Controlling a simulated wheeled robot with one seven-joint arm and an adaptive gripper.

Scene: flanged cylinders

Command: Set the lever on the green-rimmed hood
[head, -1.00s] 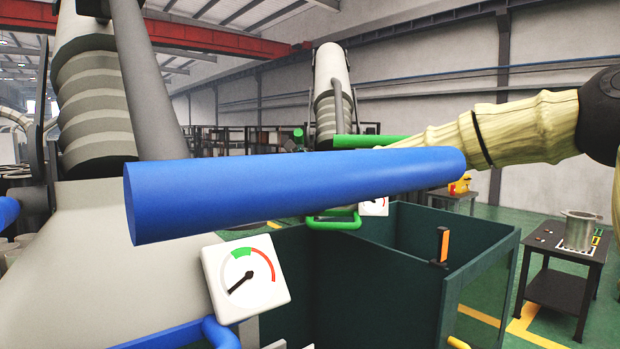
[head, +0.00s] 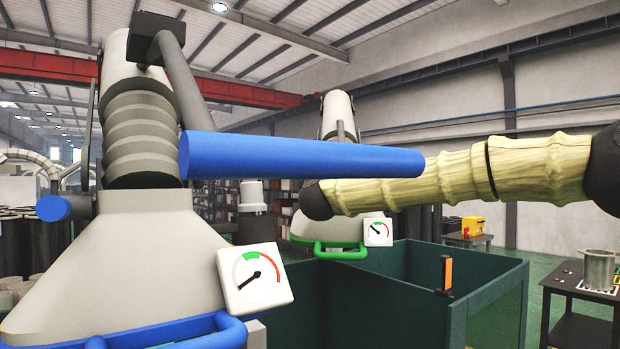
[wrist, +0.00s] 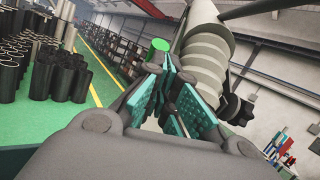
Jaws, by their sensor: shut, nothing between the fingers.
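The green-rimmed hood (head: 302,228) stands behind the blue-handled one in the head view, its green rim (head: 340,253) and a small white gauge (head: 378,231) visible. That gauge's needle appears to point up and left, but it is small. The green lever is hidden in the head view. In the wrist view the round end of a green bar (wrist: 160,45), likely that lever, shows just beyond the fingertips. My gripper (wrist: 175,75) is shut and empty, its teal pads close below and right of the green end. Whether they touch cannot be told. The head view hides my gripper.
A blue bar (head: 300,157) crosses the near view in front of my arm. The blue-rimmed hood (head: 120,260) and its gauge (head: 254,277) stand left. A dark green open bin (head: 480,285) is in front. A table with a metal pot (head: 599,270) stands right.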

